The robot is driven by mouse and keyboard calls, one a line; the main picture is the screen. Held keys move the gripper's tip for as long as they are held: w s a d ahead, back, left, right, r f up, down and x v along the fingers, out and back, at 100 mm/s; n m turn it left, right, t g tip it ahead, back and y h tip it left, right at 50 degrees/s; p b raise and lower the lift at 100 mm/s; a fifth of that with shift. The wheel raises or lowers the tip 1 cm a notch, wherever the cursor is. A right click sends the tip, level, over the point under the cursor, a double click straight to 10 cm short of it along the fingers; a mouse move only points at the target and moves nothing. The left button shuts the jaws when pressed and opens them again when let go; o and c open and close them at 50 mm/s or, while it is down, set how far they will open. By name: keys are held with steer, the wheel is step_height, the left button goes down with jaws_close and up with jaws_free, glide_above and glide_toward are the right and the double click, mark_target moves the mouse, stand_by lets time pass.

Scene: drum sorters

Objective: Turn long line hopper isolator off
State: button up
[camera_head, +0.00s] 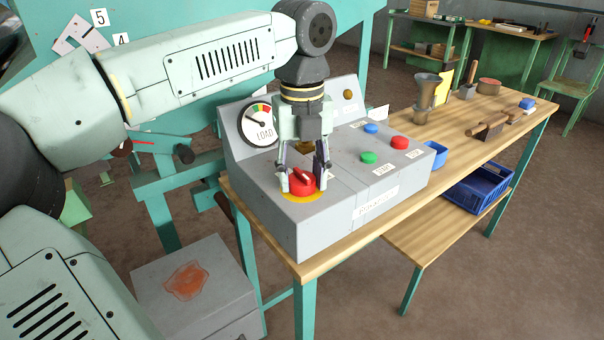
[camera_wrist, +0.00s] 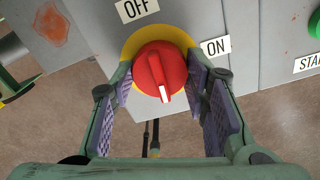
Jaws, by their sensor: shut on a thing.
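The red isolator knob (camera_head: 301,187) sits on a yellow round plate (camera_head: 292,196) at the near left of the grey control box. It also shows in the wrist view (camera_wrist: 152,66), where its white pointer mark (camera_wrist: 164,93) points down and slightly right. An OFF label (camera_wrist: 137,8) is above left of the knob and an ON label (camera_wrist: 216,46) is to its right. My gripper (camera_head: 303,179) reaches down from above and is shut on the knob, with one finger on each side. The gripper hides part of the panel behind the knob.
The control box (camera_head: 340,205) stands on a wooden bench (camera_head: 455,130). It carries a LOAD dial (camera_head: 258,124), a green button (camera_head: 368,157), a red button (camera_head: 400,143) and a blue button (camera_head: 371,128). Blue containers and tools lie farther right.

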mark_target(302, 174)
stand_by(0.3)
steer(key=o, duration=1.1)
steer(key=shift+o, duration=0.2)
step_height(302, 174, up, 12)
